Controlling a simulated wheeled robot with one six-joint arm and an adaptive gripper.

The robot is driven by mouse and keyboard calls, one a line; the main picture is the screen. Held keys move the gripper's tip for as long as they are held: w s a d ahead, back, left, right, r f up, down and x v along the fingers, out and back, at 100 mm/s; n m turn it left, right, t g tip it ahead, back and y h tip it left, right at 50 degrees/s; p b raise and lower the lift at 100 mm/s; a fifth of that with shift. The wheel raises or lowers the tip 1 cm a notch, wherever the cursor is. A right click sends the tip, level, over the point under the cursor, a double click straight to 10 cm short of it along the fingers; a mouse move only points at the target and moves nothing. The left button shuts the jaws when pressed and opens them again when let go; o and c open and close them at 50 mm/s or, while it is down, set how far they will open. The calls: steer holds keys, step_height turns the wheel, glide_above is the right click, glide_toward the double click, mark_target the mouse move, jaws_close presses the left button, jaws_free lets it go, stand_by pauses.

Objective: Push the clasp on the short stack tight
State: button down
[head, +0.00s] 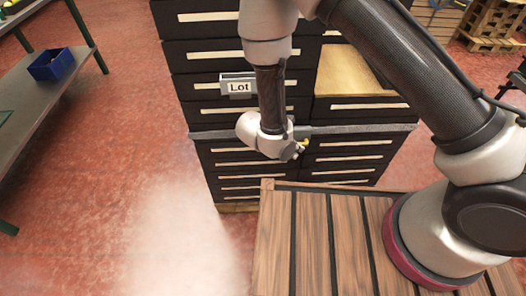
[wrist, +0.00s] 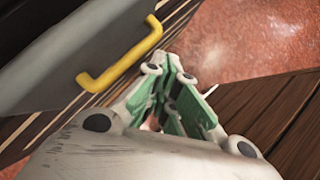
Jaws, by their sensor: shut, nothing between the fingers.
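A dark drawer cabinet (head: 345,160) has a taller left stack and a shorter right stack with a wooden top. A grey strap (head: 375,129) runs across its front. The clasp's yellow lever (head: 304,144) shows at the strap, close to the right of my gripper (head: 291,151). In the wrist view the yellow lever (wrist: 125,58) is a bent bar standing off a grey surface. My gripper (wrist: 172,65), with green finger pads, is shut and empty beside the lever. I cannot tell whether it touches the lever. My wrist hides part of the strap in the head view.
A grey holder with a "Lot" label (head: 238,87) juts from the left stack. A slatted wooden surface (head: 315,235) lies in front of the cabinet. A shelf (head: 45,90) with a blue bin (head: 51,64) stands at left. The red floor between is clear.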

steer(key=v, duration=1.1)
steer(key=s+d+r+m+y, duration=0.2)
steer(key=s+d+r+m, duration=0.1)
steer(key=d+r+m, duration=0.5)
steer(key=s+d+r+m+y, duration=0.2)
steer(key=d+r+m, duration=0.7)
steer(key=d+r, duration=0.6)
steer(key=s+d+r+m+y, duration=0.2)
steer(key=s+d+r+m, duration=0.2)
steer(key=d+r+m, duration=0.5)
steer(key=shift+s+d+r+g, duration=0.3)
steer(key=shift+d+r, duration=1)
steer(key=shift+d, duration=0.8)
